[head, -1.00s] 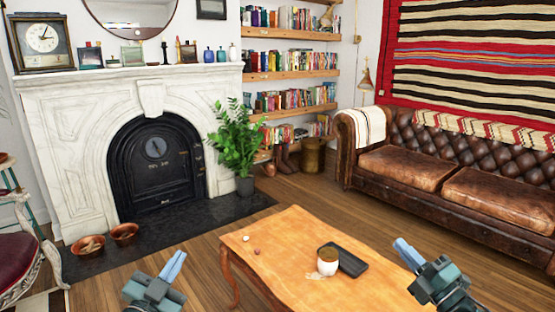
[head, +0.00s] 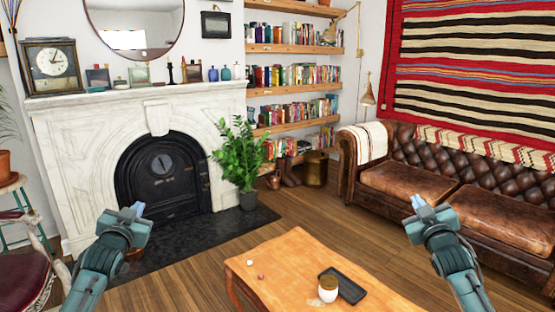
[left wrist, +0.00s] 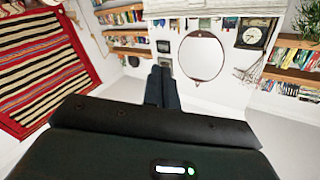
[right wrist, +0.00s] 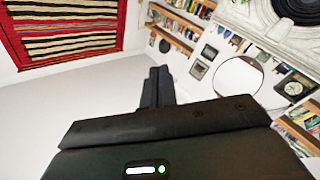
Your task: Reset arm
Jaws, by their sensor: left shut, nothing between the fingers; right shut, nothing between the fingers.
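My left gripper (head: 136,210) is raised at the lower left of the head view, in front of the fireplace hearth. Its fingers are together and empty, and they also show in the left wrist view (left wrist: 163,76). My right gripper (head: 418,203) is raised at the lower right, in front of the sofa and floor. Its fingers are together and empty, and they also show in the right wrist view (right wrist: 157,74). Both forearms rise from the bottom edge, one to each side of the table. Neither gripper touches anything.
A wooden table (head: 285,265) stands low between my arms, with a white cup (head: 328,292) and a dark tray (head: 348,290) on it. A marble fireplace (head: 85,130) is on the left, a brown leather sofa (head: 400,185) on the right, a potted plant (head: 240,155) between.

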